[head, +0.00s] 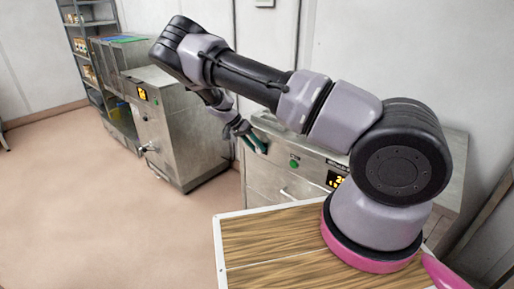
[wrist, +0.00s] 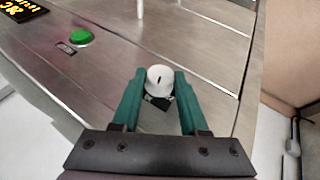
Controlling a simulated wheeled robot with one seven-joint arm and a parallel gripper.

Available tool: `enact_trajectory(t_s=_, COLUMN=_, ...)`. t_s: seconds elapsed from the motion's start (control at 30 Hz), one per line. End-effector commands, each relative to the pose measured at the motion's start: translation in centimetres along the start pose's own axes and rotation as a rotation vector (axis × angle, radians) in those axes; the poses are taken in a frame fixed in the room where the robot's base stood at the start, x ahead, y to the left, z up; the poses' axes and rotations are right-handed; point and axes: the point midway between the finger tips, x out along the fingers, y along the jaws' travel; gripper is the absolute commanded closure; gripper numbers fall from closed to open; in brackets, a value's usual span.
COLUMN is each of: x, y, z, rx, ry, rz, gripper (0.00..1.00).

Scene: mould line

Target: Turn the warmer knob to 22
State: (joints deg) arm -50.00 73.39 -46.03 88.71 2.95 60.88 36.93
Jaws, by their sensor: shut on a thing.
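The warmer knob (wrist: 160,77) is a white round knob with a dark pointer mark, on the steel front of the warmer (head: 265,183). My gripper (wrist: 158,90) has its two green fingers on either side of the knob and is shut on it. In the head view my gripper (head: 254,143) is at the upper left of the warmer's front, and the knob is hidden there. The warmer's amber display (head: 334,180) is partly covered by my arm. It also shows upside down at the corner of the wrist view (wrist: 22,10), cut off, and I cannot read the full number.
A green button (head: 294,163) sits between the knob and the display; it also shows in the wrist view (wrist: 80,37). Another steel machine (head: 180,130) with its own display stands to the left. A shelf rack (head: 88,50) is behind. The floor at left is clear.

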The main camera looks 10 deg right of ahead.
Motion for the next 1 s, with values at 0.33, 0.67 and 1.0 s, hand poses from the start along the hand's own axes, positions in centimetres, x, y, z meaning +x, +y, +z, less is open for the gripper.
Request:
enact_trajectory(t_s=0.33, x=0.2, y=-0.8, z=-0.1, rx=-0.131, ry=-0.013, rz=0.301, gripper=1.00)
enact_trajectory(t_s=0.67, x=0.5, y=-1.2, z=0.1, rx=-0.249, ry=-0.028, rz=0.582, gripper=1.00)
enact_trajectory(t_s=1.0, x=0.6, y=-1.4, z=0.2, rx=-0.326, ry=-0.037, rz=0.760, gripper=1.00)
